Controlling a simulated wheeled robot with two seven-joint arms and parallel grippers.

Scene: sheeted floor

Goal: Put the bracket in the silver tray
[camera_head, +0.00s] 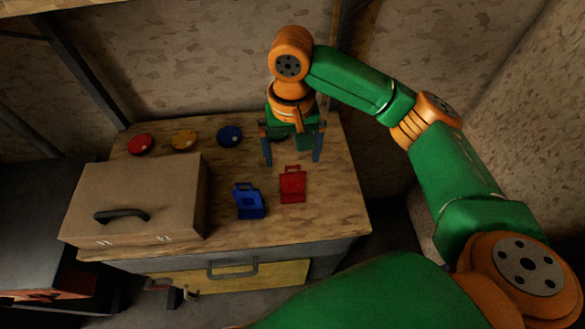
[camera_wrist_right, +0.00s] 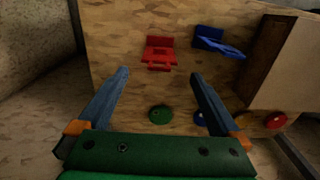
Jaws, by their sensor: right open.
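Two bracket-like pieces lie on the wooden table top: a red one (camera_head: 292,185) and a blue one (camera_head: 248,203). They also show in the right wrist view, red (camera_wrist_right: 159,53) and blue (camera_wrist_right: 217,42). I cannot tell which is the bracket meant. My right gripper (camera_head: 292,160) is open and empty, above the table behind the red piece, pointing down. In the right wrist view its fingers (camera_wrist_right: 159,74) are spread, with the red piece ahead of and between the tips. I see no silver tray. My left gripper is not in view.
A box with a dark handle (camera_head: 140,200) covers the table's left side. Red (camera_head: 141,145), yellow (camera_head: 185,139) and blue (camera_head: 230,136) discs sit along the back; a green disc (camera_wrist_right: 160,114) is under my right gripper. A drawer front (camera_head: 225,277) is below. The front right is clear.

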